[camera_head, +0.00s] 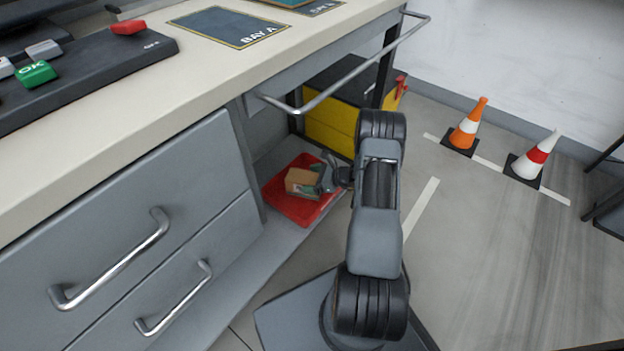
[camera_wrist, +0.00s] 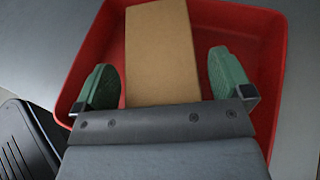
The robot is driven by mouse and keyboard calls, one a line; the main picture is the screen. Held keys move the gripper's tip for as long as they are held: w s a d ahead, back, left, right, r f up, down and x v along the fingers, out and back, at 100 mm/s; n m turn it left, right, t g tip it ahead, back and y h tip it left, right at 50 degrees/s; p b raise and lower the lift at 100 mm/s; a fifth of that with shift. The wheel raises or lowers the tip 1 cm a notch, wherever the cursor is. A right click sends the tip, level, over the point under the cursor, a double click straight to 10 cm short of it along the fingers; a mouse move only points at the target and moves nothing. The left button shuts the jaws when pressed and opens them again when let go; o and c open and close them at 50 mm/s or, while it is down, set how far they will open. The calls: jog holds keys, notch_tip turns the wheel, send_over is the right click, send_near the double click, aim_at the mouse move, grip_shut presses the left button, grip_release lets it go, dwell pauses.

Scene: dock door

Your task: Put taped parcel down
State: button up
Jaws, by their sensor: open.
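The parcel is a plain brown box (camera_wrist: 161,55) lying in a red tray (camera_wrist: 268,55); no tape shows on the faces in view. In the head view the box (camera_head: 301,180) and the tray (camera_head: 291,207) are on the low shelf under the bench. My gripper (camera_wrist: 165,80) is open, with one green fingertip on each side of the box and a gap visible on both sides. In the head view my gripper (camera_head: 325,180) reaches into the tray and partly hides the box. Whether the box rests fully on the tray floor is hard to tell.
A yellow case with a dark lid (camera_head: 331,117) stands behind the tray. The bench rail (camera_head: 345,75) and drawer fronts (camera_head: 165,230) are close to my arm. An orange cone (camera_head: 467,128) and a red-and-white cone (camera_head: 534,158) stand on the floor at right. The floor between is clear.

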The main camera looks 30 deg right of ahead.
jog(key=p+v, duration=0.3)
jog(key=v, duration=0.9)
